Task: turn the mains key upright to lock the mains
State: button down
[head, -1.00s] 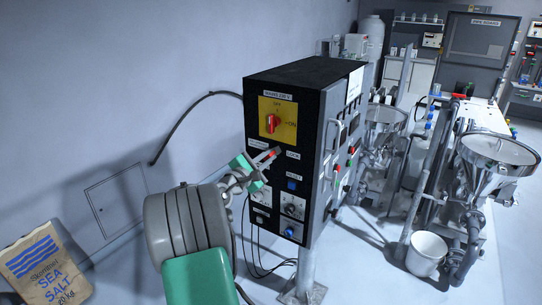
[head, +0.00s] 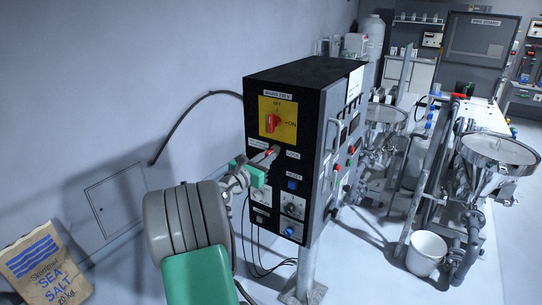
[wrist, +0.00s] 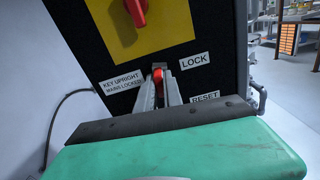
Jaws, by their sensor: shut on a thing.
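The red mains key (wrist: 158,77) sits in the black panel below the yellow plate, between the "KEY UPRIGHT MAINS LOCKED" label (wrist: 124,83) and the "LOCK" label (wrist: 194,60). My gripper (wrist: 159,88) is shut on the key, with a grey finger on each side. Much of the key is hidden by the fingers, so its exact angle is hard to tell. In the head view my gripper (head: 268,156) reaches the panel from the left. The red mains switch (head: 273,122) is on the yellow plate (head: 290,108) above; its knob also shows in the wrist view (wrist: 137,12).
The black cabinet (head: 315,75) stands on a post. Below the key are a blue reset button (head: 292,185) and dials. Steel hoppers (head: 497,150) and a white bucket (head: 427,252) are at right. A sea salt sack (head: 45,263) leans at lower left.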

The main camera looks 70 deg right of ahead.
jog(key=n, duration=0.3)
jog(key=c, duration=1.4)
grip_release()
